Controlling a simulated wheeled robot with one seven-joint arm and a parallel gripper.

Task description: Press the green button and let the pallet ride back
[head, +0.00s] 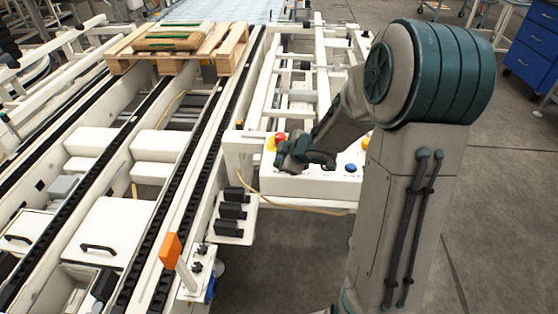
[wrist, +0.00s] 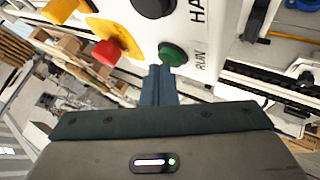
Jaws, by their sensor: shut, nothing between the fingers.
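The green button (wrist: 172,54) sits on the white control box (head: 300,186), beside the printed word RUN in the wrist view. My gripper (wrist: 159,72) is shut and empty, its fingertips right at the near edge of the green button in that view. I cannot tell whether they touch it. In the head view my gripper (head: 312,160) is low over the box and the green button is hidden. The wooden pallet (head: 122,62) stands at the far end of the conveyor, with tan sacks (head: 168,37) on it.
A red emergency knob (wrist: 106,52) on a yellow plate is close to my fingers. A black knob (wrist: 154,6) and a blue button (head: 351,168) are also on the box. The chain conveyor (head: 110,150) is clear nearer me. An orange-topped post (head: 171,249) stands beside it.

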